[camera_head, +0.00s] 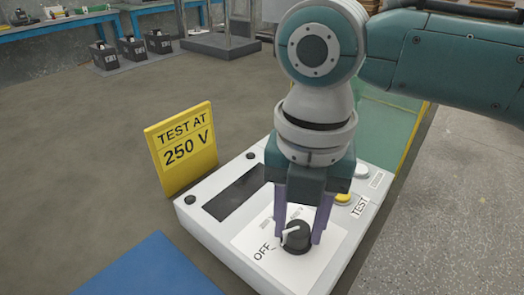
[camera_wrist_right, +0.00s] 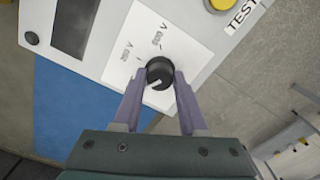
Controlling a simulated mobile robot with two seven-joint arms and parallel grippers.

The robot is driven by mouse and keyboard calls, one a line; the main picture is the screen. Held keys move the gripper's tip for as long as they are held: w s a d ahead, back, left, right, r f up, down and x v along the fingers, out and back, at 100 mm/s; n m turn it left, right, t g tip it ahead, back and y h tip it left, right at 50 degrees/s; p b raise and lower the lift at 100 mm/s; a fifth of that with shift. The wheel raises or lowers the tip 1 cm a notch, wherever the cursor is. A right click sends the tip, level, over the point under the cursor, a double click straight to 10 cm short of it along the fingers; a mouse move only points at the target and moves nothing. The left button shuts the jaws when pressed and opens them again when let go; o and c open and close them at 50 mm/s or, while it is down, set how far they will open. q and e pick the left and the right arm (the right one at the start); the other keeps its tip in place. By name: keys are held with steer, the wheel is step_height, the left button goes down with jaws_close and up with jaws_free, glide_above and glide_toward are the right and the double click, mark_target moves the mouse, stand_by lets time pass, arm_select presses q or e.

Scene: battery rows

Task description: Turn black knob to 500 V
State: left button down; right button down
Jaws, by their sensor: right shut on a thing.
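The black knob (camera_head: 297,239) with a white pointer sits on the white dial plate of a tester (camera_head: 215,232). The plate reads OFF, 250 V and 500 V; 500 V is partly hidden in the head view but clear in the right wrist view. The pointer is on the knob's OFF side; its exact mark cannot be told. My right gripper (camera_head: 300,232) points down with its purple fingers on both sides of the knob, shut on it. The knob also shows between the fingertips in the right wrist view (camera_wrist_right: 160,73). My left gripper is not in view.
A yellow sign (camera_head: 183,148) behind the tester reads TEST AT 250 V. The yellow TEST button (camera_head: 342,198) and a white button (camera_head: 362,171) lie right of the gripper. A blue mat (camera_head: 150,268) is at front left. Several black batteries (camera_head: 131,49) stand far back.

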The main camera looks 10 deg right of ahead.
steer(key=shift+r+m+p, duration=0.25)
steer(key=shift+m+p, duration=0.55)
steer(key=shift+p, duration=0.35)
steer(key=m+p, duration=0.5)
steer(key=m, duration=0.2)
steer(key=m+p, duration=0.2)
steer(key=m, duration=0.1)
steer(key=shift+f+m, duration=0.1)
steer(key=shift+m, duration=0.3)
steer(key=m+p, duration=0.2)
steer(key=m, duration=0.4)
steer(key=m+p, duration=0.1)
steer(key=m, duration=0.3)
steer(key=shift+f+m, duration=0.1)
steer(key=shift+m, duration=0.6)
